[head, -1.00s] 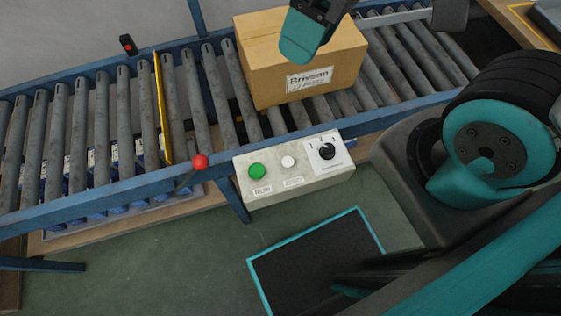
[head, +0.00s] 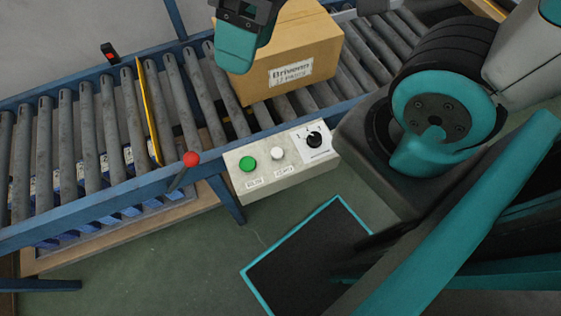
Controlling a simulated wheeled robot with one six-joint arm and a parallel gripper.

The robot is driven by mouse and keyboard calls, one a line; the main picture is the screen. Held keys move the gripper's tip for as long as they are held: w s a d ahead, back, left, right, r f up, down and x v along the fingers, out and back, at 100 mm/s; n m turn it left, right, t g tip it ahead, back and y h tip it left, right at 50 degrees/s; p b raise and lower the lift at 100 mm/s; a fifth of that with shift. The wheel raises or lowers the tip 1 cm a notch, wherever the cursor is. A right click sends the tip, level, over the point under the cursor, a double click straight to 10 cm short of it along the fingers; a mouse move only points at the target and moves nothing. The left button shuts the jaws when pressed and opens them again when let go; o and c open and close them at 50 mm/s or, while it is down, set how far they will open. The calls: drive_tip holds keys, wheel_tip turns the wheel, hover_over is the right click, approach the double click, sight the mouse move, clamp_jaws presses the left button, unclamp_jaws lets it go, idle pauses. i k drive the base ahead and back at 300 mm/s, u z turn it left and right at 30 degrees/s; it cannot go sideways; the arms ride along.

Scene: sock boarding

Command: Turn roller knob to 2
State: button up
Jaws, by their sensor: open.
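The roller knob (head: 314,139) is a round black knob on a white plate at the right end of the pale control box (head: 285,180). Small marks stand around it, but I cannot read which one it points to. My gripper (head: 236,52), black with teal, is at the top of the head view, above the rollers and in front of the left part of the cardboard box. It is open, apart from the knob, with nothing seen in it. Its far side is hidden.
A green button (head: 247,164) and a white button (head: 278,153) sit left of the knob. A red-ball lever (head: 191,159) stands on the conveyor's blue rail. The cardboard box (head: 292,62) rests on the rollers. A black mat with a teal edge (head: 322,214) lies on the floor.

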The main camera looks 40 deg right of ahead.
sight(314, 139)
drive_tip(key=u, duration=1.35)
drive_tip(key=k, duration=0.6)
drive_tip(key=z, duration=1.25)
